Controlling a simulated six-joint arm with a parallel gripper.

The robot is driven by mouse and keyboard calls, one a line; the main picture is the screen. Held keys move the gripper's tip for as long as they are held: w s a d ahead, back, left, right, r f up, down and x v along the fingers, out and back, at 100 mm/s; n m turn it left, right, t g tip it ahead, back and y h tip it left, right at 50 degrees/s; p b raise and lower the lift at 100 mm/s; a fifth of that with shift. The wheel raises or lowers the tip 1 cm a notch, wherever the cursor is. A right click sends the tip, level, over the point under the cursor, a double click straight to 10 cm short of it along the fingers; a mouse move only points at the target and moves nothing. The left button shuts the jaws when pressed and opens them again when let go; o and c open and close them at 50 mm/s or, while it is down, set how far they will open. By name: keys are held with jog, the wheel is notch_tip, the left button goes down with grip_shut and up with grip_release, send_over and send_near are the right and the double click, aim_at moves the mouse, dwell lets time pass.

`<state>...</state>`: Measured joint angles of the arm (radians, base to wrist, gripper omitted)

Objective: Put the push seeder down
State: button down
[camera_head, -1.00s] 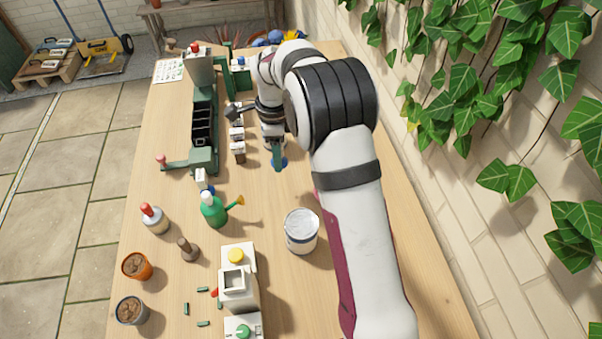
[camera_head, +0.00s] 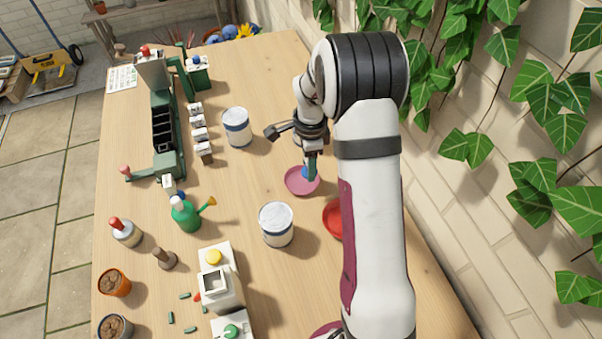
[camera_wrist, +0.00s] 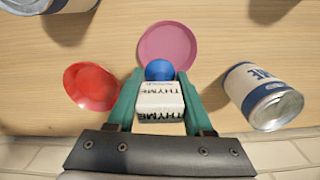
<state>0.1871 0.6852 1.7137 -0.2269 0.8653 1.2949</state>
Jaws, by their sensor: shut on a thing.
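The push seeder (camera_wrist: 160,100) is a small white block lettered THYME with a round blue end. My gripper (camera_wrist: 159,76) is shut on it, with a green finger on each side. In the head view my gripper (camera_head: 310,160) points down over a pink saucer (camera_head: 296,185), and only the seeder's blue part (camera_head: 307,173) shows. In the wrist view the blue end overlaps the near edge of the pink saucer (camera_wrist: 168,35). I cannot tell whether the seeder touches anything below.
A red dish (camera_head: 333,219) lies close to my arm. White tins stand at the near left (camera_head: 276,225) and far left (camera_head: 237,126). A row of white blocks (camera_head: 199,134), a green watering can (camera_head: 185,214) and a green rack (camera_head: 163,130) stand further left. The ivy wall bounds the right.

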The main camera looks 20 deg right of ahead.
aim_at(301, 182)
jog(key=shift+w+a+f, duration=0.65)
jog(key=shift+a+f, duration=0.15)
jog(key=shift+f, duration=1.8)
jog(key=shift+f, duration=0.1)
jog(key=c, duration=0.6)
grip_release()
jog(key=shift+o, duration=0.2)
